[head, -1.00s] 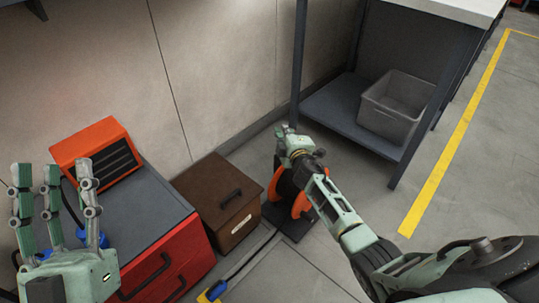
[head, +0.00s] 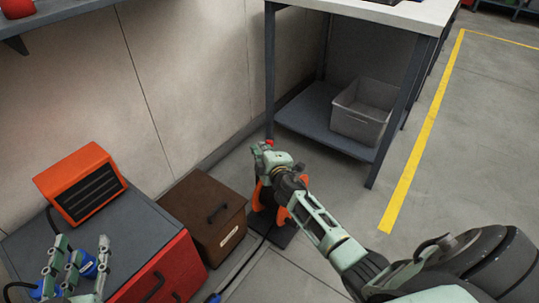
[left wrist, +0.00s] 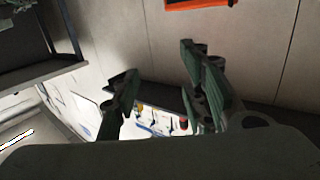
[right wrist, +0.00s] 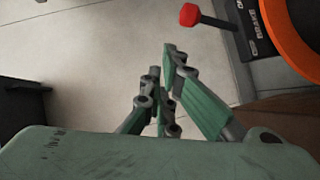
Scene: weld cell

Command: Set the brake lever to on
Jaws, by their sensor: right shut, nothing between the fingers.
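The brake lever (right wrist: 213,22) shows in the right wrist view as a dark rod with a red knob. It runs from a black base (right wrist: 250,28) marked BRAKE, beside an orange reel (right wrist: 292,45). My right gripper (right wrist: 162,58) is shut and empty, apart from the knob in that picture. In the head view my right gripper (head: 268,156) is above the orange reel (head: 282,214) and hides part of it. A small red spot shows by the fingers, perhaps the knob. My left gripper (left wrist: 158,62) is open and empty, at the lower left of the head view.
A brown box (head: 205,215) stands left of the reel. A red cabinet (head: 125,215) carries an orange unit (head: 80,182). A workbench (head: 325,118) with a grey bin (head: 362,112) on its low shelf stands behind. Floor to the right is clear.

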